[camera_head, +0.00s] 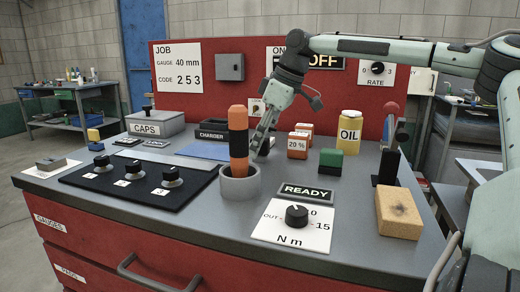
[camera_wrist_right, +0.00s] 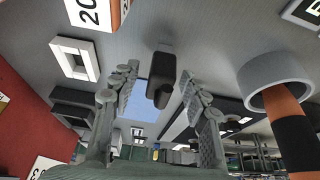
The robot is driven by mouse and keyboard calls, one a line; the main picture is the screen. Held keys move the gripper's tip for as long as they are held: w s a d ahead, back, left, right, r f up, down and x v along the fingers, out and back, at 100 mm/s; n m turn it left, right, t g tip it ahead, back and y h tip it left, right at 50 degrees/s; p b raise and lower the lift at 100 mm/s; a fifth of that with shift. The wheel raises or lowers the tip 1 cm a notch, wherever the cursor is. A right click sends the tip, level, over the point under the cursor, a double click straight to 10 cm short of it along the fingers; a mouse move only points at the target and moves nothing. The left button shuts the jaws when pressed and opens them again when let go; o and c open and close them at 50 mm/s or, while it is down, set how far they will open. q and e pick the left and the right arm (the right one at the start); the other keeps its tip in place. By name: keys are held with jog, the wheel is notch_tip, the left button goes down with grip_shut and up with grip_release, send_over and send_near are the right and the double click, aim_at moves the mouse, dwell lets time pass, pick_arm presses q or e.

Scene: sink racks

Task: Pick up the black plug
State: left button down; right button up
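The black plug (camera_wrist_right: 160,88) shows in the right wrist view between the fingers of my right gripper (camera_wrist_right: 158,72), with a short grey end at its top. Gaps show on both sides of it, so the fingers do not appear to touch it. In the head view my right gripper (camera_head: 262,130) points down just behind the orange and black cylinder, which stands in a grey cup. There the plug is mostly hidden by the cup, the cylinder and the fingers. My left gripper is not in view.
The grey cup (camera_head: 240,187) with the orange and black cylinder (camera_head: 238,140) stands close to my right gripper. Orange 20% blocks (camera_head: 298,146), a green block (camera_head: 330,162) and a yellow OIL can (camera_head: 349,131) are to its right. A black CHARGER box (camera_head: 213,133) is behind left.

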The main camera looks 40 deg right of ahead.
grip_shut()
jog(key=r, duration=1)
jog(key=shift+w+d, duration=0.35)
jog(key=shift+d, duration=0.05)
jog(key=w+d+f, duration=0.1)
jog(key=w+d, duration=0.6)
jog(key=shift+d, duration=0.3)
